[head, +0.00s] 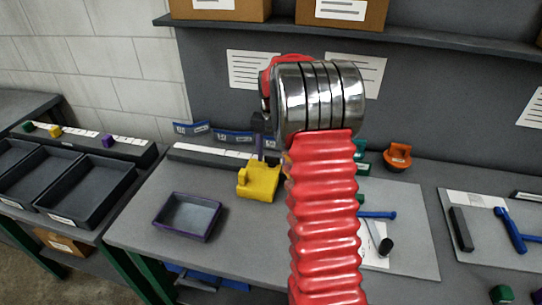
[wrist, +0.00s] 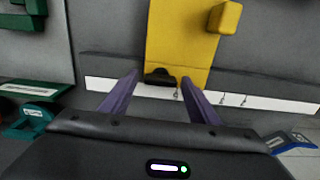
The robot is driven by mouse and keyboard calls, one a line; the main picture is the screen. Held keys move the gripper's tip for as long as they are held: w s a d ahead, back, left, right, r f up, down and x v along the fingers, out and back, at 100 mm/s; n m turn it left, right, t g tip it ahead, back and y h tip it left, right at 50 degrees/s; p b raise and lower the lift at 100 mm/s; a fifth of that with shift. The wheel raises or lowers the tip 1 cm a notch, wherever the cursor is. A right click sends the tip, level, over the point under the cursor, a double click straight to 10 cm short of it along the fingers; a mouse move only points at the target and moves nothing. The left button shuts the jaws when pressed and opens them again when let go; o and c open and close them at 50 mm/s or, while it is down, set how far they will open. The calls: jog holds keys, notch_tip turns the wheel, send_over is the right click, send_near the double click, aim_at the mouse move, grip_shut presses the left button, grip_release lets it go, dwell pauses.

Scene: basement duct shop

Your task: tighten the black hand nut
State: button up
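The black hand nut (wrist: 160,76) shows in the wrist view as a small dark piece at the near end of a yellow fixture (wrist: 183,45). The yellow fixture also shows in the head view (head: 258,181), on the bench left of my red arm. My gripper (wrist: 159,77) has two purple fingers, spread apart with a wide gap. The nut appears between the fingertips in the picture, with clear space on both sides; I cannot tell how far ahead it is. In the head view my arm hides most of the gripper, and I cannot make out the nut.
A purple-rimmed tray (head: 187,216) sits on the bench at left. An orange piece (head: 397,156) stands at the back right. A white labelled strip (wrist: 260,103) runs behind the fingers. Bench between tray and fixture is clear.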

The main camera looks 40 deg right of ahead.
aim_at(272, 157)
jog(key=shift+o, duration=0.3)
jog(key=shift+w+r, duration=0.1)
jog(key=shift+r, duration=0.55)
notch_tip(272, 157, up, 12)
jog(key=shift+r, duration=0.2)
dwell(0.3)
